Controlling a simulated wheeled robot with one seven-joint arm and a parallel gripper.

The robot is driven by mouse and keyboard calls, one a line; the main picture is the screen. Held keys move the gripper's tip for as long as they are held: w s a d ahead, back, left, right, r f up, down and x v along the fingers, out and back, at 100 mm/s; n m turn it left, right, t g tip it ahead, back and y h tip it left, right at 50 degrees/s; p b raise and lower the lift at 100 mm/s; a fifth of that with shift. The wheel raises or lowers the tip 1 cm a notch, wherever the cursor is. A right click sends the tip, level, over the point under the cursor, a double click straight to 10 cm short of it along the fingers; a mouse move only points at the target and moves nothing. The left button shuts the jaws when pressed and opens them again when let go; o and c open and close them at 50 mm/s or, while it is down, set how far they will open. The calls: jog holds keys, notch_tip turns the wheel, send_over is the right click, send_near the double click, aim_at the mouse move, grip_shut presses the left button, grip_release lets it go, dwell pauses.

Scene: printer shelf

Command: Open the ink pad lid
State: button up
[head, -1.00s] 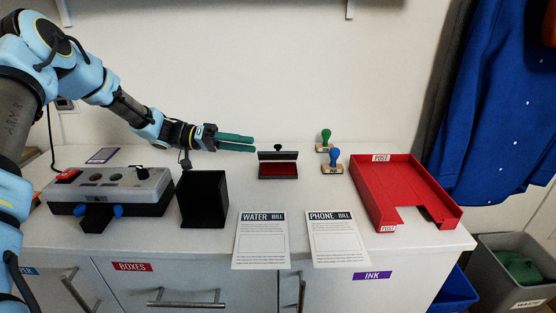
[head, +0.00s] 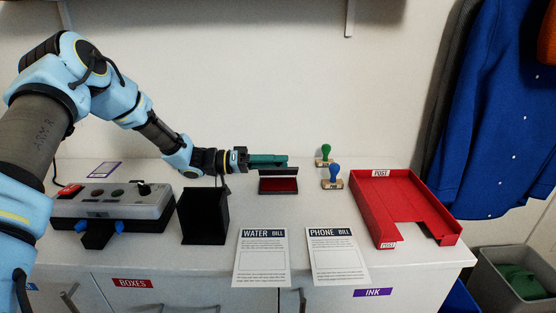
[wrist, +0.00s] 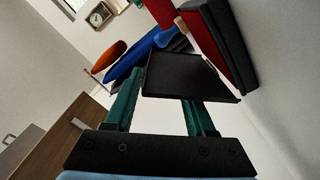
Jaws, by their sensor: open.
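The ink pad (head: 278,186) is a small black case with a red pad, standing open on the counter left of the stamps. Its dark lid (head: 292,174) stands raised at the back, its upper part covered by my green fingers in the head view. My gripper (head: 286,160) reaches in from the left at the lid's top edge. In the wrist view the black lid panel (wrist: 187,76) lies at and between the open fingers, with the red pad (wrist: 204,42) beyond. I cannot tell whether the fingers touch the lid. The lid's knob is hidden.
A green stamp (head: 325,153) and a blue stamp (head: 333,175) stand to the right, then a red post tray (head: 450,226). A black box (head: 204,216) and a grey button device (head: 112,203) are at left. Two bills (head: 262,257) (head: 337,256) lie in front.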

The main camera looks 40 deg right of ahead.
jog(key=shift+s+d, duration=0.1)
jog(key=shift+d, duration=0.05)
grip_shut()
dwell(0.4)
dwell(1.0)
